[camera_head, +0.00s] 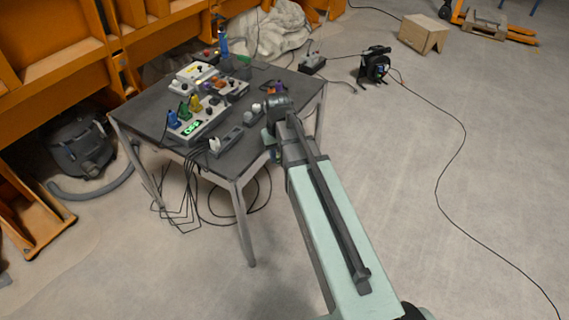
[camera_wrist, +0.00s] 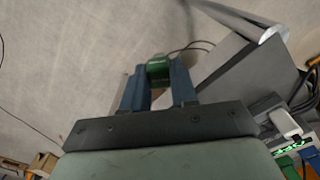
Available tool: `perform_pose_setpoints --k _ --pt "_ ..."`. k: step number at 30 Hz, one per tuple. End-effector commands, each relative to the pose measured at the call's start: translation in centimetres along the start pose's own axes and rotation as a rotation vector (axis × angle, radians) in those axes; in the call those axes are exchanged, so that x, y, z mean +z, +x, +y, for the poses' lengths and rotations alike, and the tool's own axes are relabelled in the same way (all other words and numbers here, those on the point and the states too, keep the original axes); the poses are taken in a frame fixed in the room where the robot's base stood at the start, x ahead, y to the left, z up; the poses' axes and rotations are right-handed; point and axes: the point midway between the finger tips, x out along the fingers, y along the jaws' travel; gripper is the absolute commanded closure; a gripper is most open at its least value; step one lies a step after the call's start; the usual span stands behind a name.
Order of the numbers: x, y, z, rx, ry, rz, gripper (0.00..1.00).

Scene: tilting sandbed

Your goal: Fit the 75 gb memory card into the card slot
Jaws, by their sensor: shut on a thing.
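My gripper (camera_wrist: 158,82) has its two blue fingers shut on a small green block-like piece (camera_wrist: 159,69) in the wrist view. Its marking is too small to read, so I cannot tell whether it is the 75 gb memory card. In the head view my gripper is mostly hidden behind my wrist, at the right front edge of the table (camera_head: 146,104). In the wrist view the held piece appears over the floor, beside the grey table (camera_wrist: 235,80). I cannot make out the card slot in either view.
A grey panel with a green lit display (camera_head: 192,128) and coloured plugs stands on the table. A dark power strip (camera_head: 228,139) lies in front of it. Other devices (camera_head: 194,72) crowd the back. Cables hang below the front edge. The floor to the right is mostly clear.

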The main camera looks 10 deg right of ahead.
Motion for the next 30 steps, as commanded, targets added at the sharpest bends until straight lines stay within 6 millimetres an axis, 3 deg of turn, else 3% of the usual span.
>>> perform_pose_setpoints --k 11,21,30 --pt "-12.7 -2.7 -3.6 -0.001 -0.151 0.001 1.00" --pt "-24.6 -6.3 -8.9 -0.003 -0.311 0.000 1.00" --pt "-33.4 -9.6 -14.2 -0.004 -0.437 -0.001 1.00"
